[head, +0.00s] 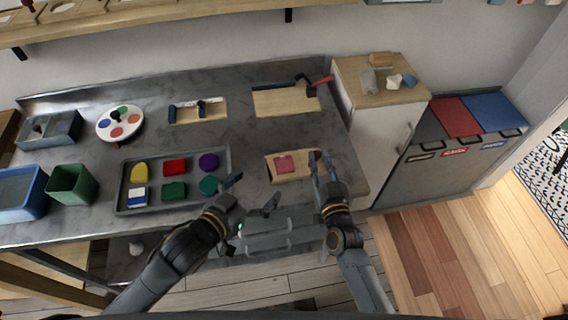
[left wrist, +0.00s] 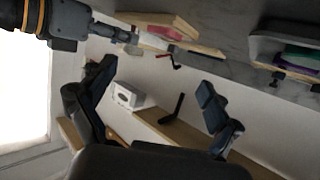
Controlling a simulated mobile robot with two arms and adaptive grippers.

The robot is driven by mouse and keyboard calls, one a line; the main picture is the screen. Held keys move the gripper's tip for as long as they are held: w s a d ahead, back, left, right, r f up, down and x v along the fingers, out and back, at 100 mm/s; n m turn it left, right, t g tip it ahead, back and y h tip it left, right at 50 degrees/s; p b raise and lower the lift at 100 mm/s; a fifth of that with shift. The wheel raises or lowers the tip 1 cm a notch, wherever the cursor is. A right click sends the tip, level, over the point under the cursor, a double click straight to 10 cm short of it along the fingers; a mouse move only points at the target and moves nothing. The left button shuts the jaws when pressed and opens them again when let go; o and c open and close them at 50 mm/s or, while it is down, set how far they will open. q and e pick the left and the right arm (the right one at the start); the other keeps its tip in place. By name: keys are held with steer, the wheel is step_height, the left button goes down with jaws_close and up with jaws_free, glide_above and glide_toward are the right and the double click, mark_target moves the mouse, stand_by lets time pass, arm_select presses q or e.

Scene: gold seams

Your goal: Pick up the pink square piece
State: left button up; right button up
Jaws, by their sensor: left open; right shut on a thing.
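The pink square piece (head: 285,164) lies on a small wooden board (head: 301,174) near the table's front right. My right gripper (head: 317,165) is at the board's right edge and appears shut on it; the exact contact is hard to see. My left gripper (head: 252,193) is open and empty, to the left of the board and nearer to me, apart from the pink piece. In the left wrist view its open fingers (left wrist: 155,95) have nothing between them. The right gripper (left wrist: 130,40) shows there at the upper left, beside the board.
A grey tray (head: 122,181) with several coloured pieces lies left of the board. Green (head: 72,184) and blue (head: 20,192) bins stand further left. A larger wooden board (head: 285,101) lies behind. A white cabinet (head: 385,140) stands right of the table.

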mark_target(280, 168)
arm_select(q)
steer(key=shift+s+f, duration=0.2)
steer(key=shift+f, duration=0.3)
steer(key=x, duration=0.6)
steer(key=shift+w+d+f, duration=0.1)
steer(key=shift+w+f, duration=0.05)
steer(key=shift+f, duration=0.15)
steer(key=x, duration=0.5)
steer(key=shift+w+a+f, duration=0.1)
steer(key=shift+w+a, duration=0.15)
steer(key=shift+s+f, duration=0.1)
steer(key=c, duration=1.3)
